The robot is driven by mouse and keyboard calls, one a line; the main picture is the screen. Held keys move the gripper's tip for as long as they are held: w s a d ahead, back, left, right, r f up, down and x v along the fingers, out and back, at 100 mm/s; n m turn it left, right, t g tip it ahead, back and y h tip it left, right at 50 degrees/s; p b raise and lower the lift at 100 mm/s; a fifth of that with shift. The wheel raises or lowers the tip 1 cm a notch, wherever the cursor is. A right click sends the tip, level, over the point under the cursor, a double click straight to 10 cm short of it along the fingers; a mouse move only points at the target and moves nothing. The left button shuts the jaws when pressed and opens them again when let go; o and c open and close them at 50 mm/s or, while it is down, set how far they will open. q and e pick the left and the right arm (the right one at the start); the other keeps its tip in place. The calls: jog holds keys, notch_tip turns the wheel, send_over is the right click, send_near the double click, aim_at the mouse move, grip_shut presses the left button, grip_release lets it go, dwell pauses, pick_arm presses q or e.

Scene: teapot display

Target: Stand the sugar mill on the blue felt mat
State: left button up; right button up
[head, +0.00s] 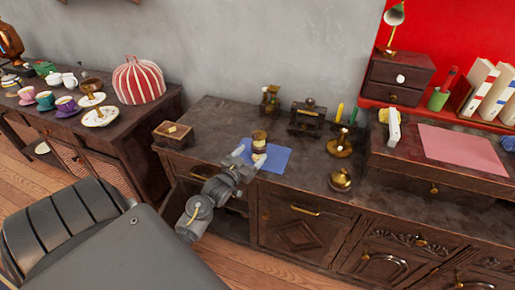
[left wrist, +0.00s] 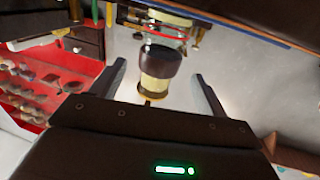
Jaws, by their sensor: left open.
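The sugar mill (head: 259,141), a small dark brown and cream piece with brass-coloured trim, looks upright at the back left part of the blue felt mat (head: 278,159). My left gripper (head: 250,156) is open at the mill's near side, over the mat. In the left wrist view the mill (left wrist: 157,73) shows tilted between the two spread fingers of the gripper (left wrist: 160,75), with gaps visible on both sides. The mill's foot is partly hidden by the gripper in the head view. My right gripper is not in view.
A small wooden box (head: 173,134) stands left of the mat. Behind are a brass-and-glass piece (head: 270,99) and a dark stand (head: 307,117). Brass pieces (head: 340,146) stand to the right. The countertop between mat and box is mostly clear.

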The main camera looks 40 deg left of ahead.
pick_arm(q)
jog(key=s, duration=0.6)
jog(key=shift+s+d, duration=0.25)
jog(key=shift+d, duration=0.2)
jog(key=shift+r, duration=0.1)
